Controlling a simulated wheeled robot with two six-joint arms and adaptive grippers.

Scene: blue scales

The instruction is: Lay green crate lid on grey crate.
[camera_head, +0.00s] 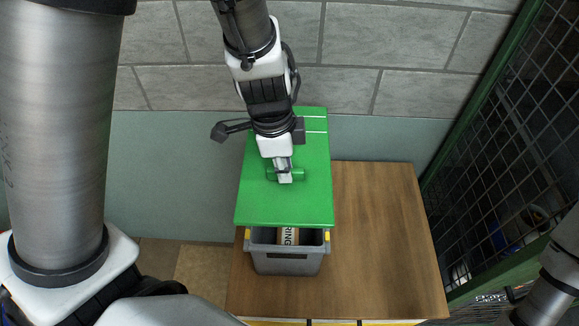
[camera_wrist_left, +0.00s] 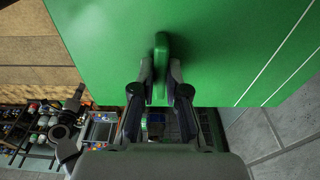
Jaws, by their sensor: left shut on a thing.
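The green crate lid (camera_head: 313,202) is a flat green panel with a handle on top and white stripes near its far end. My left gripper (camera_head: 284,176) is shut on the lid's handle. The lid also fills the upper part of the left wrist view (camera_wrist_left: 225,45), with the handle between the fingers (camera_wrist_left: 161,75). The grey crate (camera_head: 287,263) stands on the wooden table, with its near part showing below the lid's near edge. The lid hides the rest of the crate. I cannot tell whether the lid touches the crate's rim.
The wooden table (camera_head: 385,240) is clear to the right of the crate. A brown item with printed letters (camera_head: 289,236) lies inside the crate. A block wall (camera_head: 350,45) stands behind, and a green-framed mesh cage (camera_head: 500,140) is at the right.

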